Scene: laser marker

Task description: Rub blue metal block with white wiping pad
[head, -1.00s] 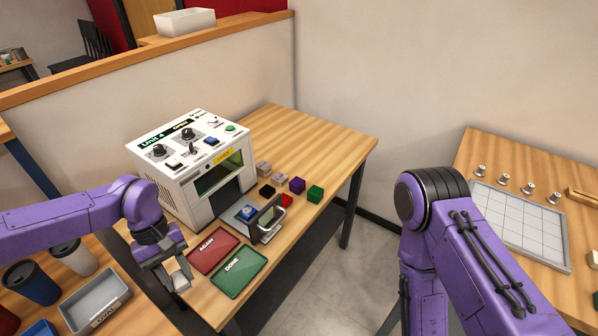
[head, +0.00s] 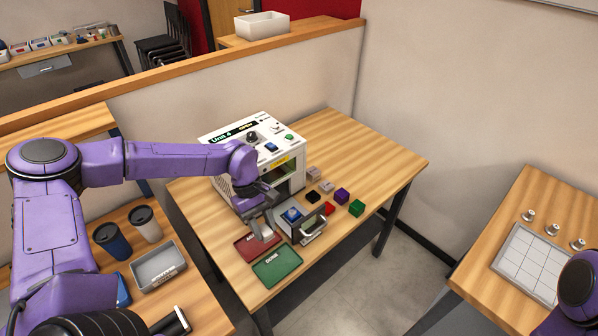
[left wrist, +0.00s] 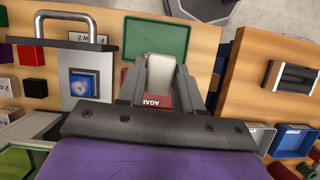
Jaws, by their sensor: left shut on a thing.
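The blue metal block (head: 291,214) sits on the grey plate of the laser marker's handled drawer (head: 311,231). In the left wrist view the block (left wrist: 82,84) shows a pale smudge on its top. My left gripper (head: 264,229) is just left of the block, above the red AGAIN tray. It is shut on the white wiping pad (left wrist: 160,72), which points away from the wrist and is apart from the block. My right gripper is out of view; only part of that arm shows at the right edge.
The white laser marker (head: 243,133) stands behind, its front open. The red AGAIN tray (head: 247,250) and green DONE tray (head: 287,268) lie in front. Several small blocks, including a purple one (head: 342,196) and a green one (head: 357,208), stand right of the drawer.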

